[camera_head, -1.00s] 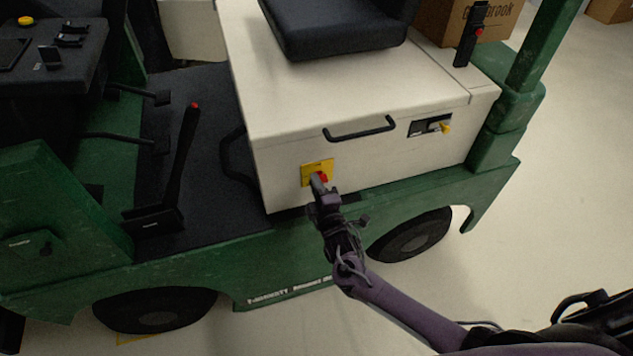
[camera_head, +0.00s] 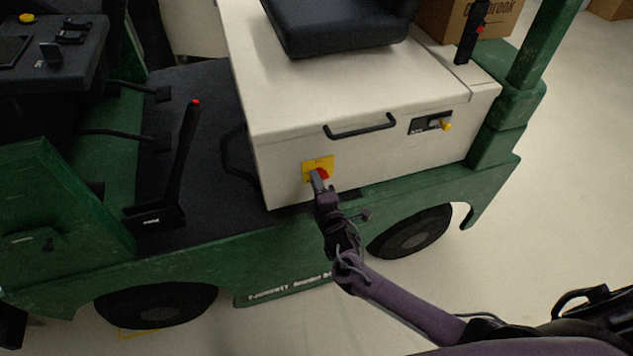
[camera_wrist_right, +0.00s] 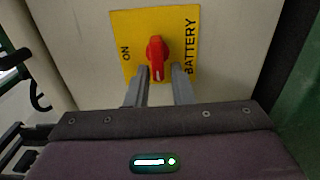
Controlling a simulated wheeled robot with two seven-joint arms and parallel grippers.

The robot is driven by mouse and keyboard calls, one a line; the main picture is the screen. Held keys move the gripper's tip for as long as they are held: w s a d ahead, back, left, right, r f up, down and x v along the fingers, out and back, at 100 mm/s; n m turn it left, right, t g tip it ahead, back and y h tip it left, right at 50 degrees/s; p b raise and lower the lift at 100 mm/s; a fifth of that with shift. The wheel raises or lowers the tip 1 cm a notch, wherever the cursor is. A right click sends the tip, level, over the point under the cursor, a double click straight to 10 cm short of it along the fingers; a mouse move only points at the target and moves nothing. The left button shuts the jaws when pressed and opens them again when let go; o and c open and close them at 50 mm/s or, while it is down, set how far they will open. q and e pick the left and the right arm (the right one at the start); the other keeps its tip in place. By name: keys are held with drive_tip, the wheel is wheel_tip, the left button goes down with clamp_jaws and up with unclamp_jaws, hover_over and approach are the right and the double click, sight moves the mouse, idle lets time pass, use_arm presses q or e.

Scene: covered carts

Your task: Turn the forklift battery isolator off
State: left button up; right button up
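The battery isolator is a red rotary knob (camera_wrist_right: 157,58) on a yellow plate (camera_wrist_right: 188,25) marked ON and BATTERY. In the right wrist view, the knob's white mark is at its lower end. The plate also shows on the forklift's cream side panel in the head view (camera_head: 309,164), with the knob (camera_head: 322,173) partly behind my right gripper (camera_head: 318,178). In the right wrist view, my right gripper (camera_wrist_right: 160,78) is open, its grey fingers on either side of the knob's lower end with gaps visible.
A black handle (camera_head: 360,130) and a panel with a yellow key-like part (camera_head: 445,125) are to the right of the plate. The green chassis (camera_head: 280,240) runs below. A black lever (camera_head: 180,165) stands at left. Bare floor (camera_head: 575,180) lies right.

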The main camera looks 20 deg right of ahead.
drive_tip(key=shift+o, duration=1)
drive_tip(key=s, duration=0.8)
drive_tip(key=shift+w+d, duration=0.1)
